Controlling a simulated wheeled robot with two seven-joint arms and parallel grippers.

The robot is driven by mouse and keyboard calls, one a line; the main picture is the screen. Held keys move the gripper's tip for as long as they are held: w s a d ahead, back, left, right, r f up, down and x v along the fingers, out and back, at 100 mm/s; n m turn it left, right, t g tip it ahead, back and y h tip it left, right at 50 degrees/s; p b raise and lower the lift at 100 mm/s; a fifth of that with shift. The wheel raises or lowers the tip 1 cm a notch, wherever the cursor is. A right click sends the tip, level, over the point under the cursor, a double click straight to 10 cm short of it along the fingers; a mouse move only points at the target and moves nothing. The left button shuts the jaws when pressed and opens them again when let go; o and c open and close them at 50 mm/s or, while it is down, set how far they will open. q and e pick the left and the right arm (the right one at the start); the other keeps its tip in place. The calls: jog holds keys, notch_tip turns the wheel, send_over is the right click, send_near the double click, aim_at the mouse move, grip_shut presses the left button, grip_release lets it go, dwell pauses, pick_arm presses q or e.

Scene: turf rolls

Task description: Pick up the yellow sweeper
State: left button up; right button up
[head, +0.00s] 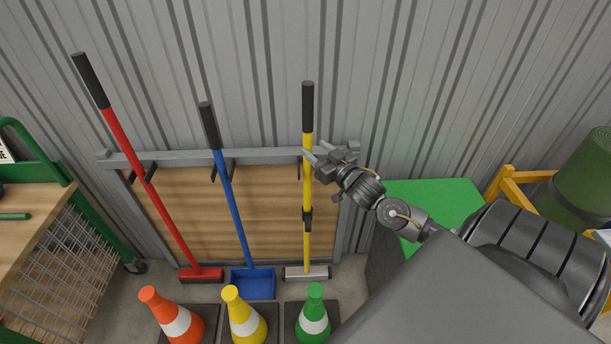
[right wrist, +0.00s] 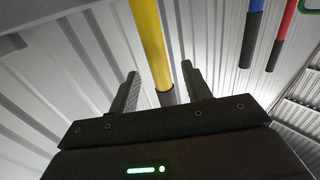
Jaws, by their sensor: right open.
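The yellow sweeper (head: 307,240) stands upright against the rack, with a black top grip and a grey head on the floor. My right gripper (head: 311,160) is open at the upper part of its yellow pole, near the rack's top bar. In the right wrist view the yellow pole (right wrist: 148,40) passes between the two open fingers (right wrist: 160,88), apart from both as far as I can see. My left gripper is not in view.
Orange, yellow and green cones (head: 313,318) stand in front. A green-topped box (head: 440,200) is at right, a wooden cart (head: 30,220) at left.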

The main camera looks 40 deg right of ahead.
aim_at(309, 141)
jog(key=w, duration=0.4)
jog(key=shift+w+d+r+p, duration=0.15)
jog(key=shift+w+d+p, duration=0.1)
jog(key=shift+w+p, duration=0.05)
jog(key=shift+w, duration=0.25)
jog(key=c, duration=1)
jog(key=shift+r, duration=0.2)
jog(key=shift+s+a+r, duration=0.25)
jog(key=shift+s+r, duration=0.05)
jog(key=shift+r, duration=0.05)
jog(key=s+a+r, duration=0.6)
jog(key=s+a, duration=0.1)
jog(key=s, duration=0.2)
jog(key=shift+s+a+r, duration=0.3)
jog(key=shift+s+r, duration=0.15)
jog(key=shift+s, duration=0.1)
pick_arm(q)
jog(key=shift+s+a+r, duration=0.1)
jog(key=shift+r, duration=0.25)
pick_arm(e)
jog(key=shift+s+a+r, duration=0.1)
jog(key=shift+s+a, duration=0.05)
jog(key=shift+s, duration=0.05)
